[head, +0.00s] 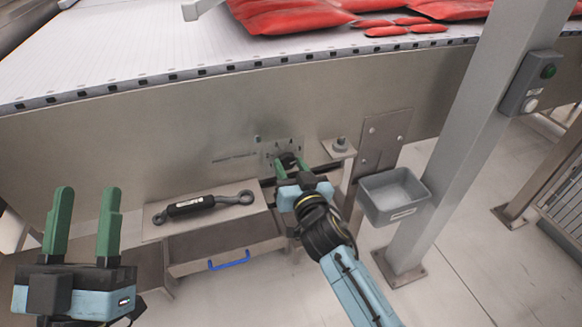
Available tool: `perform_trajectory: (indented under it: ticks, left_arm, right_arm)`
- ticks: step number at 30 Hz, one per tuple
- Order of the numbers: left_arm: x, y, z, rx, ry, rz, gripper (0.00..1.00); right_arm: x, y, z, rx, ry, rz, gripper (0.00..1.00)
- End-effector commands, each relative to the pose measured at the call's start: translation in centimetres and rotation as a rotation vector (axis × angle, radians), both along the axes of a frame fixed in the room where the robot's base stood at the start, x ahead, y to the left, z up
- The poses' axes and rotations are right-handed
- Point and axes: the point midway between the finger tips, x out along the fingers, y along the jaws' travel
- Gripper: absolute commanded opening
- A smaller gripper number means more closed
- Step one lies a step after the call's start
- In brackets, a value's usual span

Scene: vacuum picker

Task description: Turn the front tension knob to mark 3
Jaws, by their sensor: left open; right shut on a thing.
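The front tension knob (288,160) is a dark round knob on a marked plate (270,150) on the conveyor's metal side panel. My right gripper (292,170) is shut on the knob, its green fingers on either side of it. The fingers and wrist hide part of the knob and plate, and the marks are too small to read. My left gripper (82,222) is open and empty at the lower left, green fingers pointing up, well apart from the knob.
A turnbuckle-like tool (192,206) lies on a metal shelf above a drawer with a blue handle (229,261). A grey bin (395,195) hangs right of the knob, near a post (455,130) with a button box (531,82). Red bags (290,14) lie on the white belt (130,50).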

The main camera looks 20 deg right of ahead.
Motion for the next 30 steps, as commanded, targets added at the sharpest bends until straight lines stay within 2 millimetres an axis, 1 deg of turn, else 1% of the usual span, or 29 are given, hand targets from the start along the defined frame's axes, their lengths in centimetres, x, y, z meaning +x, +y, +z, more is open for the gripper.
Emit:
perform_trajectory:
  ticks: [10,17,24,30]
  left_arm:
    - [0.2,-0.1,-0.1,0.006,0.025,0.000,0.45]
    - [0.7,-0.2,-0.8,0.036,0.123,-0.002,0.45]
    - [1.9,0.1,-4.4,0.109,0.346,0.014,0.45]
    - [2.3,0.5,-7.1,0.156,0.500,0.024,0.45]
  right_arm:
    - [0.0,0.0,0.0,-0.045,0.000,-0.001,0.16]
    - [0.0,0.0,0.1,-0.184,-0.005,-0.001,0.16]
    - [0.0,0.1,0.1,-0.402,-0.013,-0.001,0.16]
    - [0.0,0.2,0.1,-0.594,-0.019,0.000,0.16]
